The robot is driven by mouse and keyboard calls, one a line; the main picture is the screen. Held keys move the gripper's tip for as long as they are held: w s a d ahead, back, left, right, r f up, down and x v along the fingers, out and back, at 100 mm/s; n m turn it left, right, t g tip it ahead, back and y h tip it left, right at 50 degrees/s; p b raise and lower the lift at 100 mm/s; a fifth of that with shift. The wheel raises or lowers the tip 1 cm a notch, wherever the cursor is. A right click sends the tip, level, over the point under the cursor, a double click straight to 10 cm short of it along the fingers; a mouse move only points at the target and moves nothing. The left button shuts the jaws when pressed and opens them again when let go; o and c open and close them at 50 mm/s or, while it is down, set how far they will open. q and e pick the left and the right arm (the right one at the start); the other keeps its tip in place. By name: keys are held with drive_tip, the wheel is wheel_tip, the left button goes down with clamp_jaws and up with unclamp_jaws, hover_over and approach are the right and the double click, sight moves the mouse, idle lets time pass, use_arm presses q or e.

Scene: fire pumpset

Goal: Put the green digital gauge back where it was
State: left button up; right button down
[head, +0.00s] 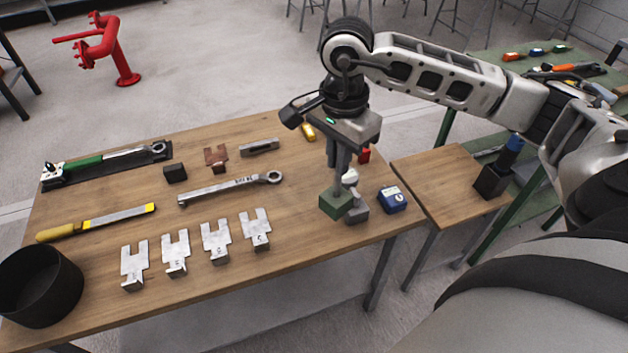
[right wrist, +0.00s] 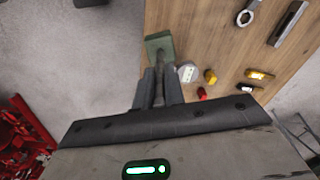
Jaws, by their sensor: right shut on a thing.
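The green digital gauge (head: 336,203) is a small green block below my right gripper (head: 341,170), near the front right of the wooden table. My right gripper is shut on it from above. In the right wrist view, the green gauge (right wrist: 159,44) shows beyond the fingertips, with a dark stem between the fingers. Its face is not readable, and I cannot tell whether it touches the table. My left gripper is not in view.
A blue gauge (head: 392,199) and a grey block (head: 356,213) sit close by on the right. A white round item (right wrist: 188,72) lies beside the fingers.

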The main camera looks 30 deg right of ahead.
sight(336, 201)
drive_tip(key=w+a+f, duration=0.2)
drive_tip(key=w+f, duration=0.1)
drive_tip(key=f, duration=0.5)
drive_tip(key=shift+w+a+f+p, duration=0.2)
drive_tip(key=shift+a+p, duration=0.15)
drive_tip(key=shift+p, duration=0.05)
drive_tip(key=shift+f, duration=0.1)
drive_tip(key=shift+f, duration=0.15)
drive_tip(key=c, duration=1.5)
unclamp_jaws()
drive_tip(key=shift+s, duration=0.1)
